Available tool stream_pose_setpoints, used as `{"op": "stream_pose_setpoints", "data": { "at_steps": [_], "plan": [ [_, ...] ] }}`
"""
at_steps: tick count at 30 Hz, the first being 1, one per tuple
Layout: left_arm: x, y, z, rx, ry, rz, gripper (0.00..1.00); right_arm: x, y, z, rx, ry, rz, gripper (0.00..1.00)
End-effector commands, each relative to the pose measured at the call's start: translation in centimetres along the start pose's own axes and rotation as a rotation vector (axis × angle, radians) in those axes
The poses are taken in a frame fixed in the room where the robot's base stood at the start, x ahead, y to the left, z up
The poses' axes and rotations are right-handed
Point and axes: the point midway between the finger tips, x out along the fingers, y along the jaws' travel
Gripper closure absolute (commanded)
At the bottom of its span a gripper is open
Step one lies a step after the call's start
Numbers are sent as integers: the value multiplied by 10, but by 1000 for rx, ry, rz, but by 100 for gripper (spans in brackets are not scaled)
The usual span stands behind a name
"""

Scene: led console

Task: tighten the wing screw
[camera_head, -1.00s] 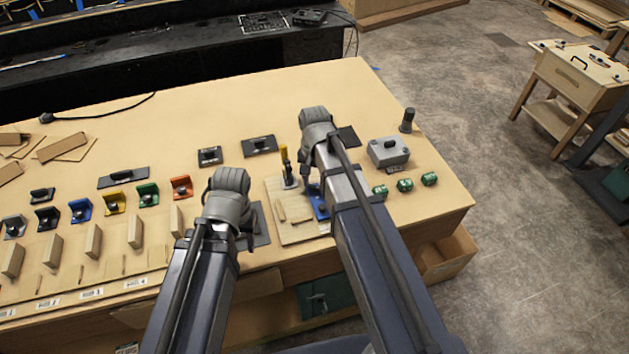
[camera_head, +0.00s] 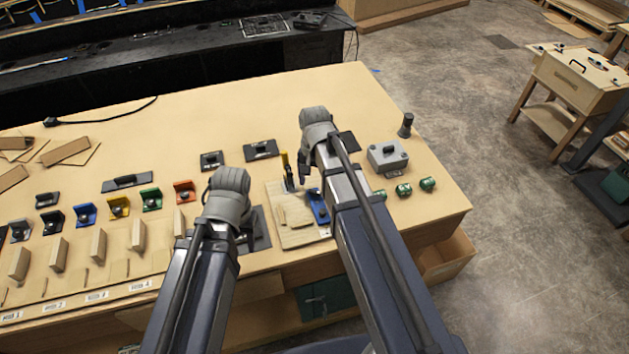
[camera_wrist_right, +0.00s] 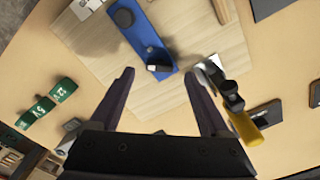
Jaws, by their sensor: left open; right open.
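A blue plate (camera_head: 318,206) with dark parts on it lies on a pale wooden board (camera_head: 299,237). The plate also shows in the right wrist view (camera_wrist_right: 147,40), with a black round knob (camera_wrist_right: 123,17) and a small dark block (camera_wrist_right: 160,66). I cannot tell which part is the wing screw. My right gripper (camera_head: 304,171) is open and empty above the board. In the right wrist view its fingers (camera_wrist_right: 160,98) are spread, with the near end of the blue plate between and beyond them. My left gripper (camera_head: 243,236) is over a dark plate, its fingertips mostly hidden by its wrist.
A yellow-handled clamp (camera_head: 286,168) stands on the board close to my right gripper; its handle (camera_wrist_right: 246,127) is by the right finger in the wrist view. A grey box (camera_head: 387,156) and green pieces (camera_head: 404,189) stand to the right. Coloured brackets (camera_head: 118,206) line the left.

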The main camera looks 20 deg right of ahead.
Motion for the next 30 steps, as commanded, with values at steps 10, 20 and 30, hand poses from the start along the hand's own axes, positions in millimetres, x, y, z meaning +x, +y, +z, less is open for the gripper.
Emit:
{"op": "stream_pose_setpoints", "data": {
  "at_steps": [10, 20, 30],
  "plan": [
    [-50, -5, 3, -10, 0, 2, 50, -51, 0, 0, 0, 0, 0, 20],
    [-54, -5, 3, -12, 0, 2, 50, -54, 0, 0, 0, 0, 0, 20],
    [-54, -5, 3, -12, 0, 2, 50, -54, 0, 0, 0, 0, 0, 20]
  ]
}}
